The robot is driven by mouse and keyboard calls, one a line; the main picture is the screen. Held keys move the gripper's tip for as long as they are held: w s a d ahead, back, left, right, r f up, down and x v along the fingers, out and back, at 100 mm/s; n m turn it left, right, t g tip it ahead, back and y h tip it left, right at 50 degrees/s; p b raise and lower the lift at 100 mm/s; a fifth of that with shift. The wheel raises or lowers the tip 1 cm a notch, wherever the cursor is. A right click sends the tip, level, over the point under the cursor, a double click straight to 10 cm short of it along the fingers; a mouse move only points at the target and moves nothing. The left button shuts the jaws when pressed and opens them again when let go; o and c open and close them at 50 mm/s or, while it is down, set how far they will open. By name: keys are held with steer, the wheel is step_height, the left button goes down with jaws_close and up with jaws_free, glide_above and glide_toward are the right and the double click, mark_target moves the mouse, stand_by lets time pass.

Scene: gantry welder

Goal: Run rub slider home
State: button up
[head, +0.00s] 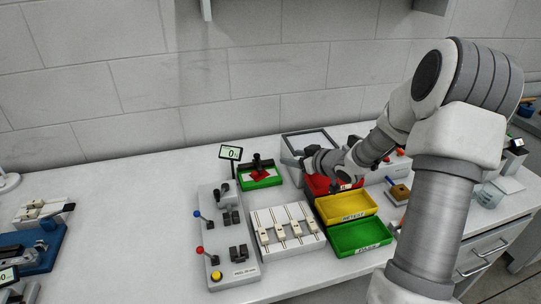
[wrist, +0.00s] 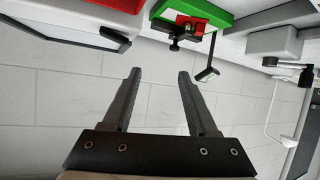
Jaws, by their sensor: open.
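A green-based fixture (head: 263,182) with a red patch and a black upright slider piece (head: 257,163) stands toward the back of the bench. I take this as the rub slider, but no label on it is readable. The fixture also shows at the top of the wrist view (wrist: 222,20), with black parts (wrist: 186,32) hanging below it in that inverted picture. My gripper (wrist: 160,73) is open and empty, its two fingers apart with only wall between them. In the head view my gripper is right of the fixture, apart from it; its fingertips are hard to make out.
A small display (head: 230,153) stands behind the fixture's left side. A lever panel (head: 226,262) and a white panel of several sliders (head: 288,252) lie in front. Red (head: 318,188), yellow (head: 330,218) and green (head: 345,243) trays stand at right.

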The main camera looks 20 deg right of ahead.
steer(key=w+d+r+g+h, duration=0.1)
steer(key=w+d+r+h, duration=0.15)
steer(key=w, duration=0.45)
steer(key=g+p, duration=0.1)
steer(key=g, duration=0.6)
glide_toward(257, 155)
steer(key=x, duration=0.8)
steer(key=shift+b, duration=0.4)
jaws_close()
stand_by(0.9)
